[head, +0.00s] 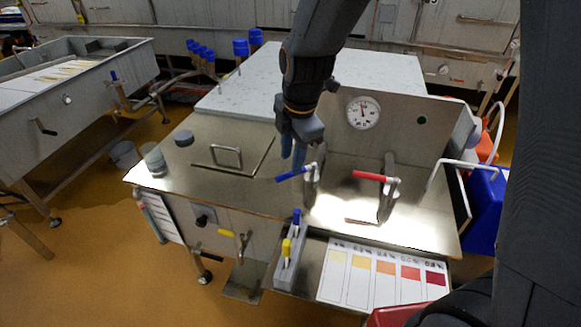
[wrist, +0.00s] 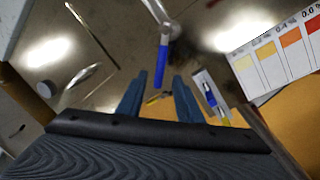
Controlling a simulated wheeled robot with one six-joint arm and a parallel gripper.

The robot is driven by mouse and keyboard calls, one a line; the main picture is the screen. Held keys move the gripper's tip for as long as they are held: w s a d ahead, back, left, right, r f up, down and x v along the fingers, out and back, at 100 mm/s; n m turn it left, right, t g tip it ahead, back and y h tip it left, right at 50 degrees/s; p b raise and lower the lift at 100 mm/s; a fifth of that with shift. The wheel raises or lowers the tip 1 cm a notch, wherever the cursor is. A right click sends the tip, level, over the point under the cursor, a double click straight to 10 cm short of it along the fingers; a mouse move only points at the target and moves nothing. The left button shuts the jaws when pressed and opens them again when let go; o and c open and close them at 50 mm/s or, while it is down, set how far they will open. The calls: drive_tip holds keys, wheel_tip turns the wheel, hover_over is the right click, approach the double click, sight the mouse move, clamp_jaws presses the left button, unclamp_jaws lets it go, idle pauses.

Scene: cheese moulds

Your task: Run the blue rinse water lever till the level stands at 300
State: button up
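The blue lever (head: 295,173) sticks out to the left from a metal tap post on the steel worktop. In the wrist view the blue lever (wrist: 163,66) points down the picture, its end between my two finger tips. My gripper (head: 293,158) is open, with its blue fingers just at the lever in the head view. The fingers (wrist: 160,78) stand apart on either side of the lever end; I cannot tell whether they touch it. A narrow scale panel (head: 160,217) is on the cabinet's left front; its marks are too small to read.
A red lever (head: 375,177) is on a second tap to the right. A round dial (head: 363,113) is on the back panel. A colour chart (head: 375,275) and a grey holder with blue and yellow items (head: 287,262) are in front. A wire handle (head: 227,157) stands on the left.

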sight(290, 174)
drive_tip(key=shift+w+a+f+p, duration=0.1)
drive_tip(key=shift+w+f+p, duration=0.1)
drive_tip(key=shift+f, duration=0.95)
drive_tip(key=shift+w+a+f+p, duration=0.1)
drive_tip(key=shift+w+f, duration=0.1)
drive_tip(key=shift+f, duration=0.95)
clamp_jaws()
